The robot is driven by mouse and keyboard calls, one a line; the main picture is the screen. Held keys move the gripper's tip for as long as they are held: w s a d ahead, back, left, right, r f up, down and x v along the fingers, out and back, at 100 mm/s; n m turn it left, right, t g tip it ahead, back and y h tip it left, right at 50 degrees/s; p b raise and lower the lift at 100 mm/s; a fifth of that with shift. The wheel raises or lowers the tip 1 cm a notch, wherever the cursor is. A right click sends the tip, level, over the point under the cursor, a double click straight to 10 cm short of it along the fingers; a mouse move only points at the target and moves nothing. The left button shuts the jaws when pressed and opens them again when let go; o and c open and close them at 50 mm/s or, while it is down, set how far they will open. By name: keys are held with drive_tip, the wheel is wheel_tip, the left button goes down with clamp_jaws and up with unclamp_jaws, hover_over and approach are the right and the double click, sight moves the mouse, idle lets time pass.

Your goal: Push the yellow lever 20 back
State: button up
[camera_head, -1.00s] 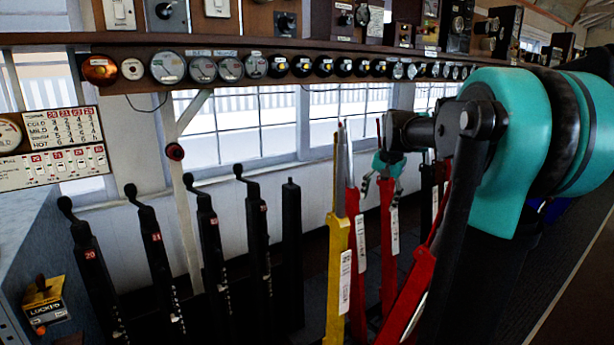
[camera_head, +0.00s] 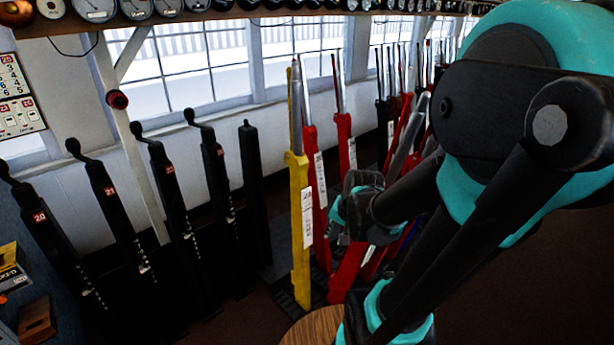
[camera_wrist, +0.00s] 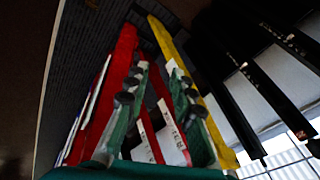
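The yellow lever (camera_head: 301,230) stands nearly upright in the head view, with a bare metal handle on top and a white label too small to read. It also shows in the wrist view (camera_wrist: 166,42), running down behind and to the right of the right finger. My gripper (camera_head: 346,203) is just right of the yellow lever in the head view, in front of red levers. In the wrist view my gripper (camera_wrist: 157,76) has its two green fingers apart, with nothing held between them. Red levers show behind the gap. I cannot tell whether a finger touches the yellow lever.
A red lever (camera_head: 320,190) stands close to the right of the yellow one, with more red levers beyond. Several black levers stand at left; the leftmost (camera_head: 45,225) carries a red plate reading 20. A round wooden top (camera_head: 308,328) is at the bottom.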

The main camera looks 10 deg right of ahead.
drive_tip(key=w+m, duration=0.3)
drive_tip(key=m, duration=0.1)
drive_tip(key=w+d+r+m+y, duration=0.1)
drive_tip(key=w+m, duration=0.2)
drive_tip(key=w+r+m+t+y, duration=0.1)
drive_tip(key=w+m, duration=0.3)
drive_tip(key=shift+w+d+m, duration=0.1)
drive_tip(key=shift+d+m, duration=0.2)
clamp_jaws()
drive_tip(key=w+d+r+m+t+y, duration=0.15)
drive_tip(key=w+d+m, duration=0.25)
drive_tip(key=w+m, duration=0.55)
drive_tip(key=w+a+f+m, duration=0.1)
drive_tip(key=w+a+f, duration=0.4)
drive_tip(key=w+f, duration=0.2)
drive_tip(key=shift+w+a+f, duration=0.35)
drive_tip(key=shift+w+a, duration=0.05)
drive_tip(key=shift+w, duration=0.4)
drive_tip(key=shift+m, duration=0.25)
